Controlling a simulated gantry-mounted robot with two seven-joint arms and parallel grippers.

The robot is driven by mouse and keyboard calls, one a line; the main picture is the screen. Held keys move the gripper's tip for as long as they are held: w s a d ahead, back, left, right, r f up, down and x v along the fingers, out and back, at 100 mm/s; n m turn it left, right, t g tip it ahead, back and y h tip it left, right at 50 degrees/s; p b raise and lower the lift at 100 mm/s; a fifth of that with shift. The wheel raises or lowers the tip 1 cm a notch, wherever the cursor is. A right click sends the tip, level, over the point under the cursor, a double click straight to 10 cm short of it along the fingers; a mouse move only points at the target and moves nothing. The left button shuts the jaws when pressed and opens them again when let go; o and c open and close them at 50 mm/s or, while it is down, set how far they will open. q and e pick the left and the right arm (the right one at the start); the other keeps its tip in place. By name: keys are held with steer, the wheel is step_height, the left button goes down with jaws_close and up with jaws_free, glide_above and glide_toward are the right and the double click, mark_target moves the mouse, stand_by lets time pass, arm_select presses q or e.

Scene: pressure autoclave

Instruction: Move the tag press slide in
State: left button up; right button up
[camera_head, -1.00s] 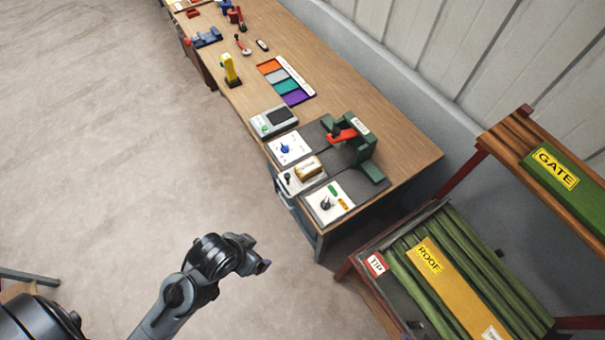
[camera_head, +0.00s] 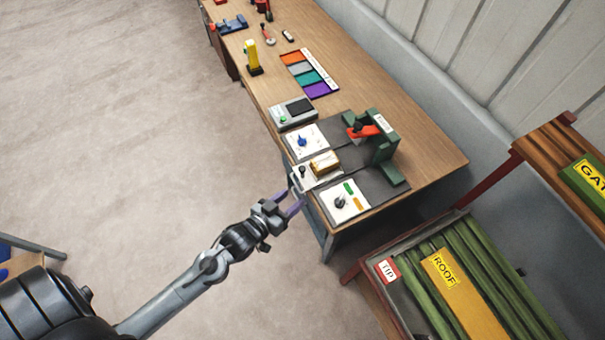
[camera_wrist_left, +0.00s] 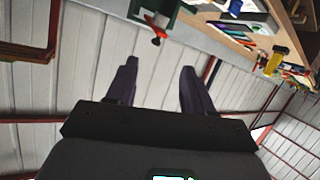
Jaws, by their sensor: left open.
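The tag press appears to be the green frame (camera_head: 384,140) with a red lever (camera_head: 363,131) on a dark base plate at the bench's near end. The slide appears to be the white plate (camera_head: 308,181) with a small black knob (camera_head: 302,170) and a brass-coloured block (camera_head: 324,163) on it, sticking out to the bench edge. My left gripper (camera_head: 296,199) is open and empty at the bench's left edge, just below and left of the knob. Contact cannot be told. In the left wrist view its two dark fingers (camera_wrist_left: 158,78) are apart, and the red lever (camera_wrist_left: 157,29) shows beyond. My right gripper is out of view.
White panels with a blue knob (camera_head: 302,140) and a black knob (camera_head: 340,202) flank the slide. A grey device (camera_head: 294,113) and colour tray (camera_head: 317,90) lie further up the bench. A crate of green bars (camera_head: 470,250) stands at lower right.

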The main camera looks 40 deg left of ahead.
mark_target(302, 168)
arm_select(q)
steer(key=w+a+f+m+t+b, duration=0.1)
steer(key=w+a+f+t+b, duration=0.1)
steer(key=w+a+f+b, duration=0.4)
steer(key=w+a+f+m+t+b, duration=0.1)
steer(key=a+f+b, duration=0.3)
steer(key=f+b, duration=0.5)
steer(key=shift+t, duration=0.4)
steer(key=w, duration=0.4)
steer(key=w+d+f, duration=0.1)
steer(key=w, duration=0.7)
steer(key=shift+d+f, duration=0.25)
steer(key=shift+w+r, duration=0.1)
steer(key=shift+r, duration=0.05)
jaws_close()
